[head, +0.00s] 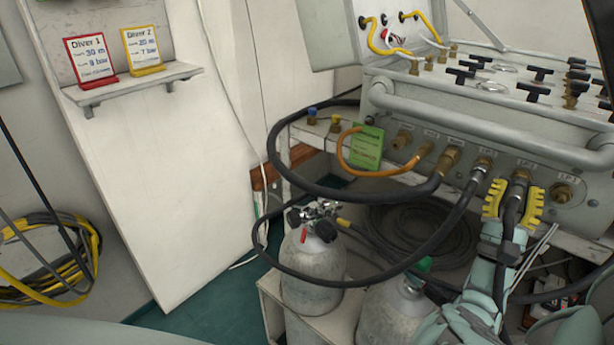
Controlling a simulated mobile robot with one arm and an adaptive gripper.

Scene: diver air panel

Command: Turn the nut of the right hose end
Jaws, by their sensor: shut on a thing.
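The air panel (395,115) is a grey case with a row of brass and steel fittings along its front. The right hose end (519,184) is a metal fitting with a black hose, at a port near the right of the row. My gripper (513,200) reaches up from below, its yellow fingers on either side of that hose end and shut on its nut. The fingers partly hide the fitting and the hose below it. Another black hose end (480,169) sits at the port just to the left.
A bare brass fitting (562,193) lies right of my gripper. Black hoses loop in front of two grey cylinders (315,270) below. A green tag (367,147) hangs by an orange hose. A grey rail (480,125) runs above the ports.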

